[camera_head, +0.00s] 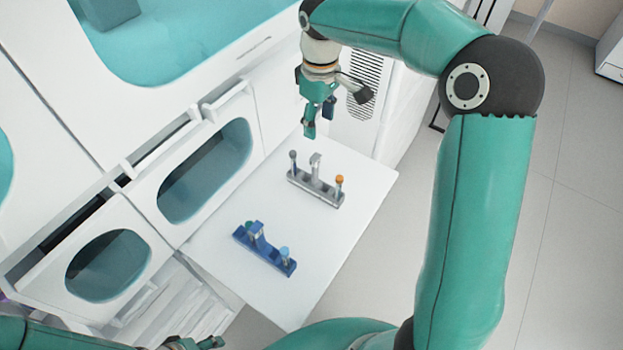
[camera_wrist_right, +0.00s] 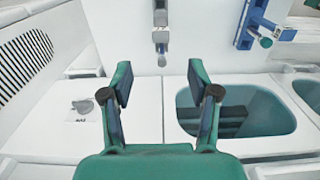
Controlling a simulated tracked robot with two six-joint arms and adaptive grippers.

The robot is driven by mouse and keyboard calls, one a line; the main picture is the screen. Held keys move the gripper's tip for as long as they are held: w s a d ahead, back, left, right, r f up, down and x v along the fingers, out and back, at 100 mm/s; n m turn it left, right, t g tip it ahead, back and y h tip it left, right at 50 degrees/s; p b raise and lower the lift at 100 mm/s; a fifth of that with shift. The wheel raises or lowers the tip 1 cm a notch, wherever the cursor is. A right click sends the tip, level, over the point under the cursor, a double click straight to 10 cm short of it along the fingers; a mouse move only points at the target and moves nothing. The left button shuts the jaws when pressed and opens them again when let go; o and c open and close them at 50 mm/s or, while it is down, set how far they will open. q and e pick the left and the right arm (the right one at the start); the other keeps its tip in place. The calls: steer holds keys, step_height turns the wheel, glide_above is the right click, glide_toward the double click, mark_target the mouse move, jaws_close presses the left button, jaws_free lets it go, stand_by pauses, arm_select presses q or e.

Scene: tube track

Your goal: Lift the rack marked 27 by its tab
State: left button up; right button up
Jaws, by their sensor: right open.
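A grey rack (camera_head: 325,195) stands on the white shelf, with a grey-topped tube, an upright grey tab (camera_head: 316,163) and an orange-topped tube. A blue rack (camera_head: 265,255) stands nearer, with a blue tab, a green-topped tube and a light-blue-topped one. I cannot read the number 27 on either. My right gripper (camera_head: 319,117) is open and empty, above and behind the grey rack. In the right wrist view its spread fingers (camera_wrist_right: 160,84) have the grey rack (camera_wrist_right: 160,36) ahead, partly cut off. Part of my left gripper (camera_head: 195,343) shows at the bottom edge; its jaws are unclear.
A white cabinet wall with teal windows (camera_head: 205,172) and protruding handles borders the shelf (camera_head: 225,225) on the left. A vented white panel (camera_head: 365,85) stands behind. Bare shelf lies between the two racks. Beyond the shelf's right edge is open floor (camera_head: 560,230).

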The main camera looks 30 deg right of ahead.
mark_target(315, 156)
step_height(315, 156, down, 9)
steer(key=shift+p, duration=0.3)
steer(key=shift+f, duration=0.4)
steer(key=shift+w+a+f+p, duration=0.15)
steer(key=shift+f+p, duration=0.25)
steer(key=shift+f, duration=0.8)
steer(key=shift+w+f+p, duration=0.15)
steer(key=shift+f+p, duration=0.25)
steer(key=shift+f, duration=0.75)
jaws_close()
